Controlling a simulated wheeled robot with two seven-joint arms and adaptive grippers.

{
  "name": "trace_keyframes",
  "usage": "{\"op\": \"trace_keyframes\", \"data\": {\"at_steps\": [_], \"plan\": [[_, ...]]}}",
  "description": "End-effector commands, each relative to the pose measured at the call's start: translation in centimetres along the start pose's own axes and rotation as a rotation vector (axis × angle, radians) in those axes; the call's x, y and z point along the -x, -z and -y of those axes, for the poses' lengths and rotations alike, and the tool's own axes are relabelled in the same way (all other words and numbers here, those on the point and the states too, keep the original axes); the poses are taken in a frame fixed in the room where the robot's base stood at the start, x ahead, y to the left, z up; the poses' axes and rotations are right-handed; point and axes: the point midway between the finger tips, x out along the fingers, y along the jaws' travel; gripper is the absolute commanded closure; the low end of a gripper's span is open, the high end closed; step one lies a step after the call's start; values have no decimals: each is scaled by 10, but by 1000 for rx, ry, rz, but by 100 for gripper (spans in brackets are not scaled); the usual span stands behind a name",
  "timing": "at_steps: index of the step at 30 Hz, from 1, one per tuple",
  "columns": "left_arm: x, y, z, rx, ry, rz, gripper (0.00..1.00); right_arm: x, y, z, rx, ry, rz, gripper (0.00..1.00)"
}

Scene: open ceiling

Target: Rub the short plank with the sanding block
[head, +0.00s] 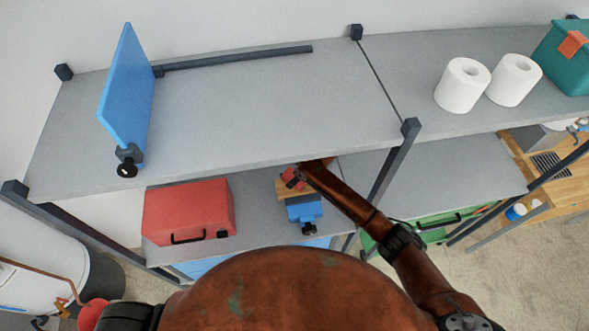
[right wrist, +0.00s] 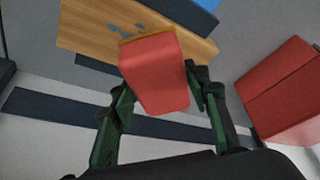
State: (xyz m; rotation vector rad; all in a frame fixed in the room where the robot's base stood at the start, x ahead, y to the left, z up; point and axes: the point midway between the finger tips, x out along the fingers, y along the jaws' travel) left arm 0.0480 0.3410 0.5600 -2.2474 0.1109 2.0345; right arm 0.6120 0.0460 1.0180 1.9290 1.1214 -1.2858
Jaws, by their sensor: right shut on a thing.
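The short plank (right wrist: 90,32) is light wood with several blue-grey marks on its face. It also shows on the lower shelf in the head view (head: 284,195), partly hidden by my right arm. The sanding block (right wrist: 155,80) is red with a brown edge at its far end. It also shows small in the head view (head: 291,178). My right gripper (right wrist: 157,95) is shut on the block, one finger on each side. The block's brown end overlaps the plank's marked face; I cannot tell whether they touch. My left gripper is not in view.
A blue clamp (head: 304,211) is at the plank. A red case (head: 188,212) stands left on the same lower shelf. The upper shelf (head: 230,115) overhangs behind my arm and carries a blue panel (head: 128,85). A shelf post (head: 385,170) stands close to my right arm.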

Motion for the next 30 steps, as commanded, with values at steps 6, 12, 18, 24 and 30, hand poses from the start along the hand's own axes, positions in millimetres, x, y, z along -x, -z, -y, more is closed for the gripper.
{"op": "trace_keyframes", "data": {"at_steps": [6, 12, 18, 24, 30], "plan": [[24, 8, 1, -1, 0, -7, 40, 21, 7, 0, -2, 1, 2, 76], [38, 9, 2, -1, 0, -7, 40, 36, 14, 0, -1, 0, 1, 76], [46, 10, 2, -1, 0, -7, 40, 48, 20, 1, 0, 1, 1, 76], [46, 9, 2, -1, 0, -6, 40, 49, 21, 1, 1, 2, 2, 76], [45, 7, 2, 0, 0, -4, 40, 49, 21, 1, 1, 2, 2, 76]]}}
